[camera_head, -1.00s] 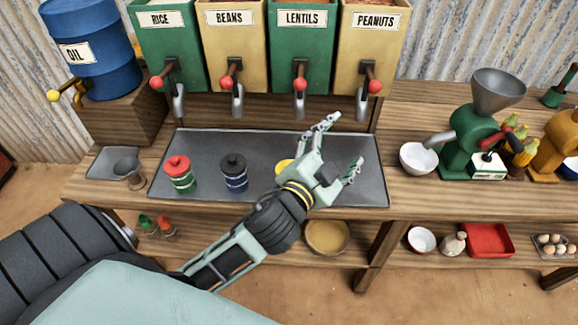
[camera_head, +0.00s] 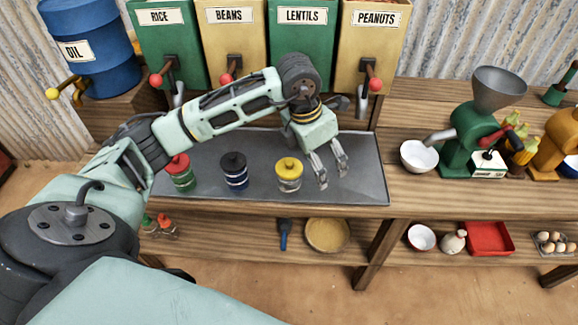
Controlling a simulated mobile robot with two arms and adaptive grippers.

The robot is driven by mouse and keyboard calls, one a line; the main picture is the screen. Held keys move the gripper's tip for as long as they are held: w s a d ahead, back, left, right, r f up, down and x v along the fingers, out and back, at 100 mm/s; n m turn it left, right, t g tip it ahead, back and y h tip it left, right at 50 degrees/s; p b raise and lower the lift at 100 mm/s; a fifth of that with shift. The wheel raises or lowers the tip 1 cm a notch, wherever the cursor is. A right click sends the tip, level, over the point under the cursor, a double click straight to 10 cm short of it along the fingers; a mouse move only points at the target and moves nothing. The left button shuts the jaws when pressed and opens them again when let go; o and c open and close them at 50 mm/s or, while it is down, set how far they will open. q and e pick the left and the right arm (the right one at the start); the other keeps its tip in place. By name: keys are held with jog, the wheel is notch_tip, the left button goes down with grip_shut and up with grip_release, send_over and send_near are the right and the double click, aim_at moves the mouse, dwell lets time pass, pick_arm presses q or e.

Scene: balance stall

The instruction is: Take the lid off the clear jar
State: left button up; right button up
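Three lidded jars stand in a row on the grey metal tray (camera_head: 365,185). One has a red lid (camera_head: 178,162), one a black lid (camera_head: 234,160), and one a yellow lid (camera_head: 288,166). The yellow-lidded jar (camera_head: 289,183) looks clear with a pale band; the black-lidded jar (camera_head: 236,181) has a dark blue band, and the red-lidded jar (camera_head: 184,181) a green one, partly hidden by my arm. All lids are on. My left gripper (camera_head: 333,179) points down just right of the yellow-lidded jar, open and empty, apart from it. My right gripper is out of view.
Dispensers with red-knobbed taps, such as the lentils one (camera_head: 302,45), stand behind the tray. A white bowl (camera_head: 418,157) and green grinder (camera_head: 470,140) stand to the right. The tray's right end is free.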

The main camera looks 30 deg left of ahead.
aim_at(289, 163)
pick_arm(q)
jog(key=a+y, duration=0.1)
jog(key=a, duration=0.1)
jog(key=a+y, duration=0.1)
jog(key=a, duration=0.2)
jog(key=a+r+n+y, duration=0.1)
jog(key=a, duration=0.1)
jog(key=shift+a, duration=0.3)
jog(key=p+x, duration=0.1)
jog(key=x, duration=0.1)
jog(key=p+x, duration=0.1)
jog(key=x, duration=0.1)
jog(key=s+p+x, duration=0.1)
jog(key=x, duration=0.1)
jog(key=shift+a+f, duration=0.1)
jog(key=shift+a, duration=0.1)
jog(key=shift+w+f, duration=0.15)
jog(key=shift+f, duration=0.4)
jog(key=c, duration=1.2)
jog(key=shift+c, duration=0.5)
